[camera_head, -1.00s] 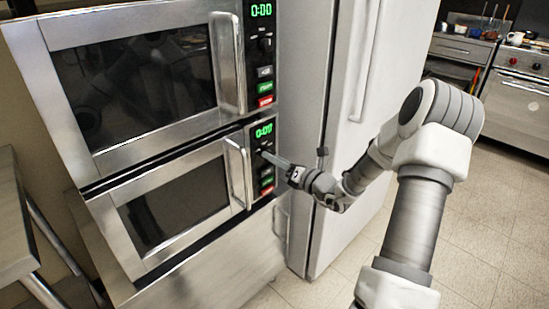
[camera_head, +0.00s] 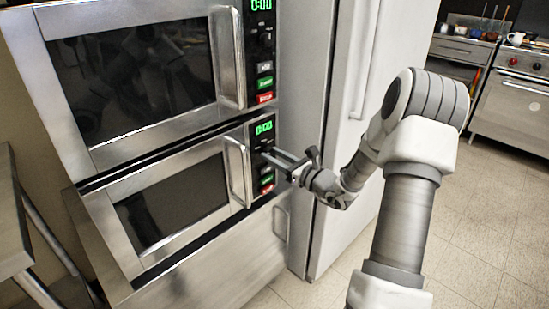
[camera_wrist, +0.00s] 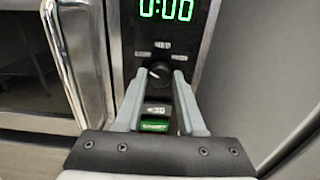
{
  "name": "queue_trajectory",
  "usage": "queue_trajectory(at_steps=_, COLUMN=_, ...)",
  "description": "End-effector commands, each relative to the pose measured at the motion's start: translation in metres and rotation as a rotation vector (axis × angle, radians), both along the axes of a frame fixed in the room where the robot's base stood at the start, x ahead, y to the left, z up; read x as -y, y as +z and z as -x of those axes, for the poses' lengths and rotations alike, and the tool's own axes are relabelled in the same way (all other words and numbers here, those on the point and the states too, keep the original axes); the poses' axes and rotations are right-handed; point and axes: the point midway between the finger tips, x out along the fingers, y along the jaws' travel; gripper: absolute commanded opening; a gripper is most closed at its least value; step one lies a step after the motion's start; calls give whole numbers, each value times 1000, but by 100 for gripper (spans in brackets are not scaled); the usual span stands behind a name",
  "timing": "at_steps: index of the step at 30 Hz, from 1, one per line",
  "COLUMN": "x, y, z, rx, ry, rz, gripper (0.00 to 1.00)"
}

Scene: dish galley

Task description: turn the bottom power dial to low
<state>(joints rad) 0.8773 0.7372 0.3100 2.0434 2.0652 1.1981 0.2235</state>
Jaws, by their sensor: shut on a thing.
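The bottom power dial (camera_wrist: 158,71) is a small dark knob below the green 0:00 display of the lower microwave (camera_head: 130,248). In the wrist view it sits between my gripper's fingertips (camera_wrist: 157,76), which are shut on it from both sides. A small light mark shows on the dial's face; its exact direction is hard to tell. Small labels lie around the dial at left, top and right, too blurred to read surely. In the head view my gripper (camera_head: 271,156) reaches the panel from the right and its fingers hide the dial.
The upper microwave (camera_head: 140,132) is stacked directly above, with its own dial and buttons. The lower door handle (camera_head: 238,172) stands out just left of the panel. Light and green buttons lie under my fingers. A tall fridge (camera_head: 345,120) stands close on the right.

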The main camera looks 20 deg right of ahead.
Motion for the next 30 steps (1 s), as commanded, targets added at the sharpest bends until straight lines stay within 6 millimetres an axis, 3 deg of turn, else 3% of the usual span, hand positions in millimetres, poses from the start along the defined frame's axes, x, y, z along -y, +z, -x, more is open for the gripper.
queue_trajectory(at_steps=13, x=0, y=-1, z=0, rx=3, ry=0, rz=12, gripper=0)
queue_trajectory(at_steps=14, x=0, y=-1, z=0, rx=3, ry=0, rz=12, gripper=42)
queue_trajectory(at_steps=18, x=0, y=0, z=0, rx=3, ry=0, rz=11, gripper=68)
queue_trajectory(at_steps=30, x=3, y=0, z=6, rx=2, ry=-2, rz=10, gripper=68)
